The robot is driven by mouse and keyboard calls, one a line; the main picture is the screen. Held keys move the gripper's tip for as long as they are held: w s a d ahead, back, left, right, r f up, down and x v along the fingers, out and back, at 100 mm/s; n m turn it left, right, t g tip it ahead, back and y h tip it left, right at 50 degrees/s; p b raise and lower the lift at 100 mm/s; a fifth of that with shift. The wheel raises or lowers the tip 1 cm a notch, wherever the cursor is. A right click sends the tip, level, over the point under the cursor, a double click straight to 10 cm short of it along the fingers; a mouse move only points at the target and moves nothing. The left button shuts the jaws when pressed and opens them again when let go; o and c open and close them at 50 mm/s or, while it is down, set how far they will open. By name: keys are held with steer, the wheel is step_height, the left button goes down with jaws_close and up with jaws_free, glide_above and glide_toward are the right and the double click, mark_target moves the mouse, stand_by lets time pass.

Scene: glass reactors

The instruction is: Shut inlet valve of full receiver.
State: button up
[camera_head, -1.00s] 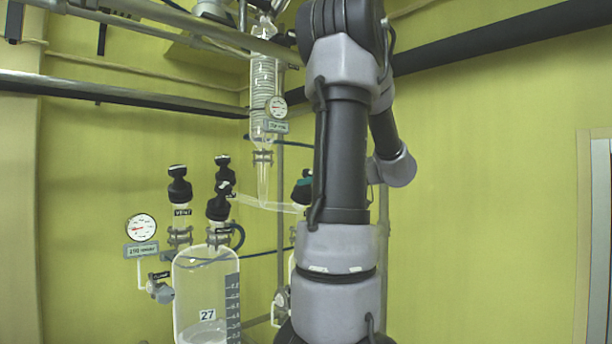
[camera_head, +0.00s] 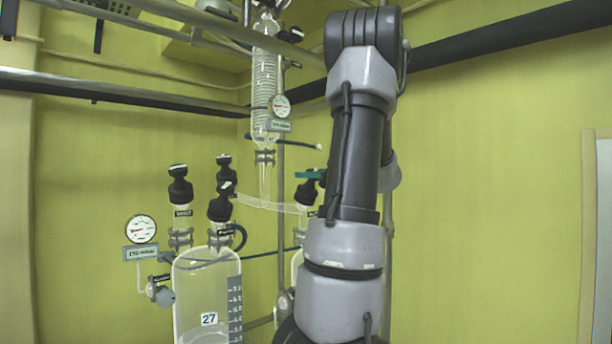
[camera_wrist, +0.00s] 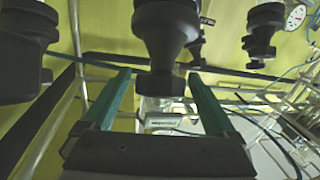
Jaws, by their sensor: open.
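Receiver 27 (camera_head: 205,285) is a clear glass vessel with graduations at lower left in the head view; a little pale material shows at its bottom. Black-knobbed valves (camera_head: 220,205) stand on its top. A second receiver (camera_head: 297,262) is mostly hidden behind my arm, so I cannot read its level. A black valve knob (camera_head: 305,194) stands above it, with a teal fingertip (camera_head: 314,174) of my gripper close by. In the wrist view, my gripper (camera_wrist: 158,75) is open, teal fingers apart. A black valve knob (camera_wrist: 165,30) appears between and beyond them; contact is unclear.
A glass coil condenser (camera_head: 265,85) hangs above, with a gauge (camera_head: 280,106) beside it. Another gauge (camera_head: 141,229) is left of receiver 27. Metal rails (camera_head: 120,92) cross the upper left. Another black knob (camera_wrist: 262,30) is at the wrist view's right. The right wall area is clear.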

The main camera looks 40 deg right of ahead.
steer(key=shift+x, duration=1.1)
steer(key=c, duration=1.4)
steer(key=shift+m+h, duration=0.4)
steer(key=shift+h, duration=0.1)
